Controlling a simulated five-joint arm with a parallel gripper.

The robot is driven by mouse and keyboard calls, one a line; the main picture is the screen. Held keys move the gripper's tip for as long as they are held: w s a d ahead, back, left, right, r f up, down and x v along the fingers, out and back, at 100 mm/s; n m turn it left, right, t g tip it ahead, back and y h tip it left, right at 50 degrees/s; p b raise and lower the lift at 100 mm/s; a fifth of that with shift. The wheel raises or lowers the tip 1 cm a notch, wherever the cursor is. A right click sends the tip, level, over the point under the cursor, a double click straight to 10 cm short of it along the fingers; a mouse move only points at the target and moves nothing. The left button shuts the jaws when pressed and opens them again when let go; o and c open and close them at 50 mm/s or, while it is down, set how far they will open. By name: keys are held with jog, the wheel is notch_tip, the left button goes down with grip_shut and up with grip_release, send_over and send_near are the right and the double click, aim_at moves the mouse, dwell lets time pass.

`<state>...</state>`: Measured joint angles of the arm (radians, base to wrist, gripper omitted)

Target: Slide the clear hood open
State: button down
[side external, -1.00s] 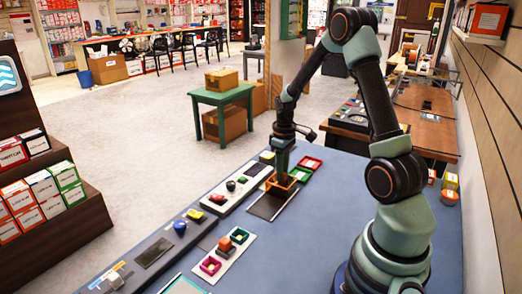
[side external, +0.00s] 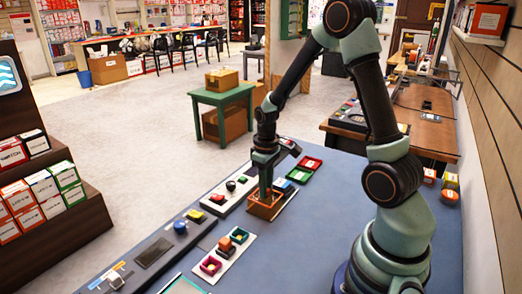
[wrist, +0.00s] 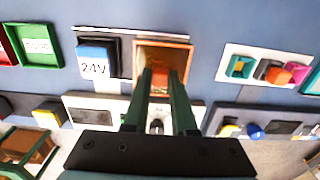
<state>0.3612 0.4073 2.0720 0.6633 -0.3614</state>
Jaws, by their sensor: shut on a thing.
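The clear hood (side external: 262,211) has orange edges and sits at the near end of a dark track (side external: 289,194) on the blue table. In the wrist view the hood (wrist: 182,46) shows as an orange frame ahead of my fingers. My gripper (side external: 265,192) points down at it. In the wrist view my gripper (wrist: 161,78) is shut on a small reddish part of the hood, mostly hidden between the fingertips. A blue block marked 24V (wrist: 95,62) stands in a black holder beside the hood, uncovered.
Green (side external: 299,176) and red (side external: 312,163) trays lie beyond the track. A white panel with a knob (side external: 231,186) runs along the left. A white plate with small coloured boxes (side external: 223,247) lies nearer. The table right of the hood is bare.

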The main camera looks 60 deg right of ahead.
jog(key=c, duration=0.7)
grip_release()
jog(key=shift+r, duration=0.15)
notch_tip(320, 180, up, 12)
jog(key=shift+f, duration=0.1)
notch_tip(320, 180, up, 5)
jog(key=shift+r, duration=0.1)
dwell(0.4)
grip_shut()
